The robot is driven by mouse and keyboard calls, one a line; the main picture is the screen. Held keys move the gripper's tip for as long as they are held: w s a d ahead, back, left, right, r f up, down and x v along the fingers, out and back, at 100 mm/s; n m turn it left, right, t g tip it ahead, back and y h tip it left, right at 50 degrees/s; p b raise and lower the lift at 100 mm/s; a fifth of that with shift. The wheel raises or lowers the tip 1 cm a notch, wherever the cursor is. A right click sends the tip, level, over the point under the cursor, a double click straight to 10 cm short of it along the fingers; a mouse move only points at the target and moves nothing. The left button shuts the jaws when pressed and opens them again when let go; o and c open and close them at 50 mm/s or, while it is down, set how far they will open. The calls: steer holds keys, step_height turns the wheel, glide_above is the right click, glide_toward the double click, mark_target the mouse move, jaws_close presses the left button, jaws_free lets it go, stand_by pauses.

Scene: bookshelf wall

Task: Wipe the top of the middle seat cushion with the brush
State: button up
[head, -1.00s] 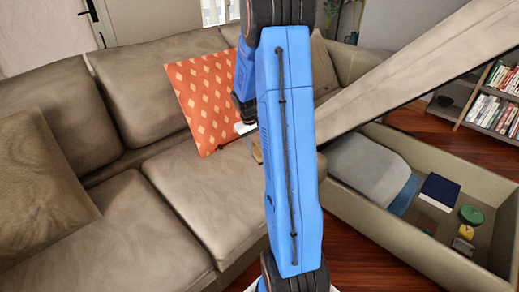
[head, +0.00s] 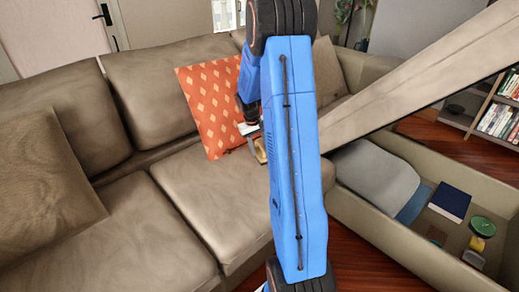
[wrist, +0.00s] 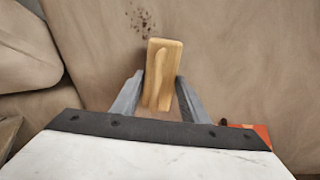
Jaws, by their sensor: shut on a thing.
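My gripper (wrist: 158,90) is shut on the brush, with one finger on each side of its pale wooden body (wrist: 163,62). In the head view the brush (head: 261,150) shows as a small tan piece below my gripper (head: 252,138), partly behind my arm. The brown seat cushion (head: 205,190) beside the orange pillow looks like the middle one; my arm hides its right part. In the wrist view a brown cushion surface (wrist: 225,50) lies under the brush, with a patch of dark specks (wrist: 141,20) just beyond the brush's far end. I cannot tell whether the brush touches the surface.
An orange patterned pillow (head: 212,105) leans on the backrest, close to my gripper. A brown pillow (head: 45,185) lies at the left. At the right, a raised panel (head: 420,75) slants over an open storage box (head: 400,255) holding several items. Dark wood floor (head: 345,248) shows in front.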

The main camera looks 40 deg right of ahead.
steer(key=shift+d+r, duration=0.1)
steer(key=shift+d, duration=0.6)
steer(key=shift+s, duration=1.6)
steer(key=shift+s+d, duration=0.1)
steer(key=shift+s, duration=1.55)
steer(key=shift+s+d, duration=0.15)
steer(key=shift+s, duration=4.6)
steer(key=shift+r, duration=2.9)
